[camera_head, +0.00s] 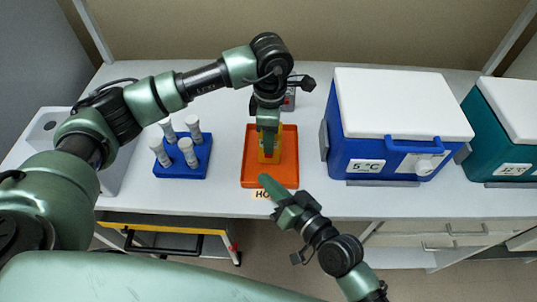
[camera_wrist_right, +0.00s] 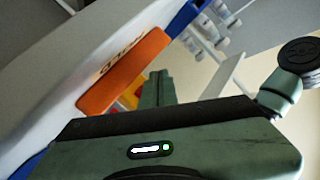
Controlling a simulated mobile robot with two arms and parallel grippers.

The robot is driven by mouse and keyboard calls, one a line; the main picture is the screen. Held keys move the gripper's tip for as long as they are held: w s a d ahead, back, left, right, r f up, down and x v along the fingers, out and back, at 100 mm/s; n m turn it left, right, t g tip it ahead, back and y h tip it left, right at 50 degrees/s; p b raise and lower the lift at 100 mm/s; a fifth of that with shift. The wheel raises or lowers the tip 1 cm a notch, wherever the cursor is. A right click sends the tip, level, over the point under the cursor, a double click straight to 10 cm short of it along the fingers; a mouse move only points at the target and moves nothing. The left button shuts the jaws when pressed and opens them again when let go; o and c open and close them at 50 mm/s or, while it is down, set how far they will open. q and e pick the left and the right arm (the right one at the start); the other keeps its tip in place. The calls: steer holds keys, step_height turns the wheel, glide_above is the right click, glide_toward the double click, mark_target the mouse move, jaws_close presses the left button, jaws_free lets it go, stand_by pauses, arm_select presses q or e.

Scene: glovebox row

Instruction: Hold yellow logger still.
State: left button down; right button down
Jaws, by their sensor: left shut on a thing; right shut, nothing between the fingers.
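The yellow logger (camera_head: 264,157) is in the orange tray (camera_head: 249,172), mostly hidden under my left gripper. My left gripper (camera_head: 268,146) points down over the tray and is shut on the yellow logger. My right gripper (camera_head: 266,180) is shut and empty, at the tray's front edge, lower than the left one. In the right wrist view its closed fingers (camera_wrist_right: 158,88) show in front of the orange tray (camera_wrist_right: 125,70). A bit of yellow (camera_wrist_right: 131,95) shows beside them.
A blue rack (camera_head: 182,170) with several white-capped tubes stands left of the tray. A blue cooler (camera_head: 375,170) marked 5 °C stands to the right, with a teal cooler (camera_head: 500,160) beyond. A small grey device (camera_head: 289,100) sits behind the tray. A label lies at the bench's front edge.

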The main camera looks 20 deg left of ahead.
steer(key=shift+w+a, duration=0.15)
steer(key=shift+w, duration=0.7)
steer(key=shift+w+a, duration=0.15)
steer(key=shift+w, duration=0.7)
steer(key=shift+w, duration=0.15)
stand_by(0.7)
steer(key=shift+w+a, duration=0.1)
steer(key=shift+w, duration=0.15)
steer(key=shift+w+a, duration=0.1)
steer(key=shift+w, duration=0.4)
stand_by(0.6)
steer(key=shift+s, duration=0.15)
steer(key=shift+s+d, duration=0.2)
steer(key=shift+s, duration=0.6)
steer(key=shift+s, duration=0.1)
steer(key=shift+s+d, duration=0.25)
steer(key=shift+s, duration=0.95)
steer(key=shift+s+d, duration=0.25)
steer(key=shift+s, duration=0.9)
